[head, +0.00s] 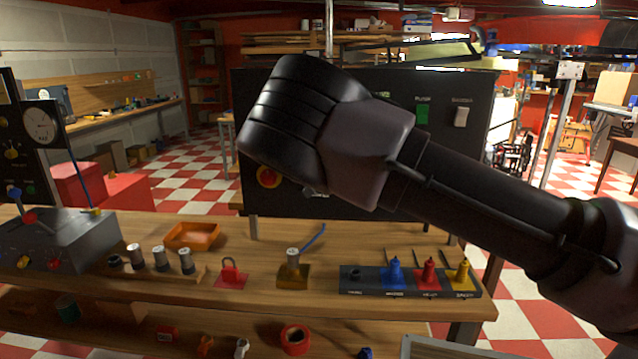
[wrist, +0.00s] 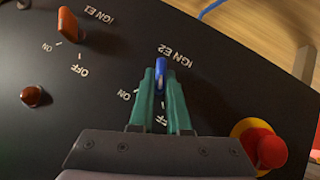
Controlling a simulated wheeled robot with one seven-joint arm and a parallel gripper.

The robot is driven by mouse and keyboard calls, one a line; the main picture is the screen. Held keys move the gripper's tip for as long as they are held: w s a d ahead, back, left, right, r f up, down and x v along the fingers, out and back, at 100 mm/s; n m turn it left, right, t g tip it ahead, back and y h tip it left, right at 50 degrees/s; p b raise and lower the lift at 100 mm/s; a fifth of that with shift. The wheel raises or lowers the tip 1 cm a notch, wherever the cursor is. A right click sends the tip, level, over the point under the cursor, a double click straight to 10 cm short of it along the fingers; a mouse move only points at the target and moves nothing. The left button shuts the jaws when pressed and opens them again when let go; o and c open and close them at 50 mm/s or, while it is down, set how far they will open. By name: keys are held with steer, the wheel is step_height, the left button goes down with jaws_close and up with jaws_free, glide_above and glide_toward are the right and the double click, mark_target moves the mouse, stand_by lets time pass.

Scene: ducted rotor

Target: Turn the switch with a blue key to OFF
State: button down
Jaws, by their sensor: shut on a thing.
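In the wrist view, my gripper (wrist: 161,82) has its two green fingers closed on the blue key (wrist: 160,64) of the switch marked IGN E2. The key's visible end stands along the picture's vertical, between the fingertips. The ON label (wrist: 125,95) is left of the fingers. The OFF label (wrist: 160,118) shows between the fingers, below the key. The fingers hide part of the switch, so I cannot tell which mark the key points to. In the head view, my arm covers the key and gripper in front of the black panel (head: 460,160).
An orange key (wrist: 68,24) of switch IGN E1 and a reddish lamp (wrist: 35,96) are to the left. A red mushroom button on a yellow ring (wrist: 262,146) is close right of my gripper. A wooden bench (head: 230,225) with small parts stands in front of the panel.

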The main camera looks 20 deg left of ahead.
steer(key=shift+a+f+n+t+h, duration=0.15)
steer(key=shift+n+t+h, duration=0.3)
steer(key=shift+h, duration=0.45)
steer(key=c, duration=0.9)
jaws_free()
steer(key=v, duration=1)
steer(key=shift+s+a+r, duration=0.2)
steer(key=shift+s, duration=0.1)
